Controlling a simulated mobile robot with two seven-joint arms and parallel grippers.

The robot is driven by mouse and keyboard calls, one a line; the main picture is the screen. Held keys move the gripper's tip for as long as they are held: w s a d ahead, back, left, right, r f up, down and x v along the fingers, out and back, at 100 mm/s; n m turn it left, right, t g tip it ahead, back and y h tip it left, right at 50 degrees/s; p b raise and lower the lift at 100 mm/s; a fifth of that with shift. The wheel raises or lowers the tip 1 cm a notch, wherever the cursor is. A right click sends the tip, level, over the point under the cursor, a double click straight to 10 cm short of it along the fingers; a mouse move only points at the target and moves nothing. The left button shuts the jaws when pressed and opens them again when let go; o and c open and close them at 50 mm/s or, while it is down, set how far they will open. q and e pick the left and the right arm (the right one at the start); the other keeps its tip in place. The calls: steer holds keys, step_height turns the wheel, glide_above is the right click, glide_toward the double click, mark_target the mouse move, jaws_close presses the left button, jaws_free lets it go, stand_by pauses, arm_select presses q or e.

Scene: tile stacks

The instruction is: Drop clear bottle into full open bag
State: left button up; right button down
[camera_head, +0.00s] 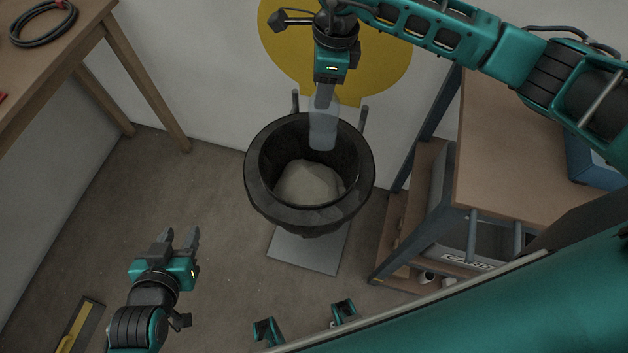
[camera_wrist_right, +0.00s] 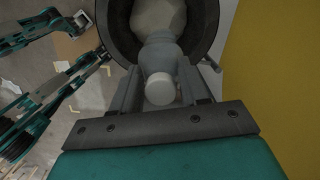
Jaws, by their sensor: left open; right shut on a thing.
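A clear, pale bottle (camera_head: 323,130) hangs in my right gripper (camera_head: 324,98) over the back part of a black round open container (camera_head: 259,190). In the right wrist view the bottle (camera_wrist_right: 160,55) shows its white cap (camera_wrist_right: 160,89) between the fingers, which are shut on it. Inside the container is a pale, lumpy mass (camera_head: 308,184); I cannot tell whether this or the black lining is the bag. The bottle's lower end overlaps the opening in the picture. My left gripper (camera_head: 180,236) is open and empty, above the floor left of the container.
The container stands by a grey plate (camera_head: 300,252) on the floor, near the wall with a yellow disc (camera_head: 385,65). A wooden table (camera_head: 520,150) is at right, and another (camera_head: 60,50) with a coiled cable (camera_head: 43,25) at upper left. The floor at left is mostly clear.

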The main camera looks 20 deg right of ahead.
steer(key=m, duration=0.2)
steer(key=f+m+p, duration=0.1)
steer(key=m, duration=0.1)
steer(key=a+m, duration=0.1)
steer(key=m, duration=0.2)
steer(key=shift+w+f+t+h+p, duration=0.25)
steer(key=shift+w+t+h+p, duration=0.05)
steer(key=shift+t, duration=0.1)
steer(key=m, duration=0.2)
steer(key=shift+w+a+f+m+p, duration=0.1)
steer(key=shift+a+f+m+p, duration=0.05)
steer(key=shift+f+m+p, duration=0.2)
steer(key=shift+a+f+m, duration=0.1)
steer(key=shift+f+m, duration=0.25)
steer(key=shift+m, duration=0.4)
steer(key=shift+f+b, duration=2.1)
steer(key=shift+f, duration=0.9)
steer(key=shift+c, duration=2.4)
jaws_free()
